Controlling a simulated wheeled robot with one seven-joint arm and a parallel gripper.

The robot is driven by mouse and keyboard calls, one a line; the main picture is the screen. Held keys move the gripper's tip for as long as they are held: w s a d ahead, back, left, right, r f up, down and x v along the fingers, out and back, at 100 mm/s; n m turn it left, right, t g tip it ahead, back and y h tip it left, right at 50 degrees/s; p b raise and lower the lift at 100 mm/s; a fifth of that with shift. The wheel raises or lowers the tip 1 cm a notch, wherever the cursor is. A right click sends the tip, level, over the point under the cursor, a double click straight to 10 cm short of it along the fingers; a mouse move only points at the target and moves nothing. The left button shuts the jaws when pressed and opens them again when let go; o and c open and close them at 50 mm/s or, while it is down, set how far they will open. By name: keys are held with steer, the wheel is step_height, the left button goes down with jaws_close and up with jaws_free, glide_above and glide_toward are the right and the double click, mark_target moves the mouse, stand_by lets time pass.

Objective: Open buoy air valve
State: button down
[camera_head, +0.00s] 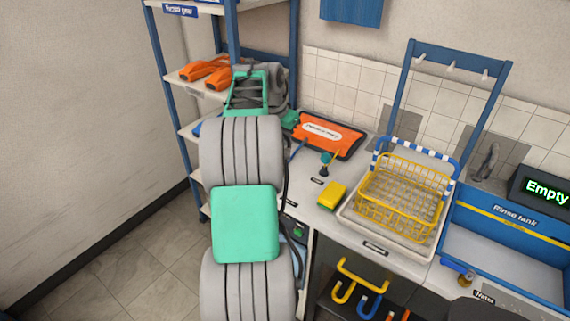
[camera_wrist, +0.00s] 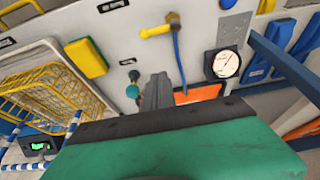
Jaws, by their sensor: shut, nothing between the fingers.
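The orange buoy (camera_head: 325,135) lies flat on the bench at the back wall in the head view; part of its orange surface (camera_wrist: 200,93) shows beyond my gripper in the wrist view. A small teal knob (camera_head: 326,159) stands in front of it, also seen in the wrist view (camera_wrist: 132,90). A yellow-handled fitting (camera_wrist: 158,31) has a blue hose running from it toward the orange surface. I cannot tell for certain which part is the air valve. My gripper (camera_wrist: 157,88) is shut and empty, near the teal knob in the picture; the arm hides it in the head view.
A yellow sponge (camera_head: 332,195) and a yellow wire basket (camera_head: 400,195) sit on the bench right of the knob. A round gauge (camera_wrist: 226,63) is beside the hose. A blue shelf rack (camera_head: 160,70) stands left. The rinse tank (camera_head: 510,235) is far right.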

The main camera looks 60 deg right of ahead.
steer(key=p+x, duration=0.1)
steer(key=x, duration=0.9)
steer(key=shift+a+p, duration=0.1)
steer(key=shift+p, duration=0.25)
steer(key=a, duration=0.3)
steer(key=shift+w+a+f+p, duration=0.2)
steer(key=shift+w+a+p, duration=0.1)
steer(key=shift+w+p, duration=0.1)
steer(key=shift+f, duration=0.25)
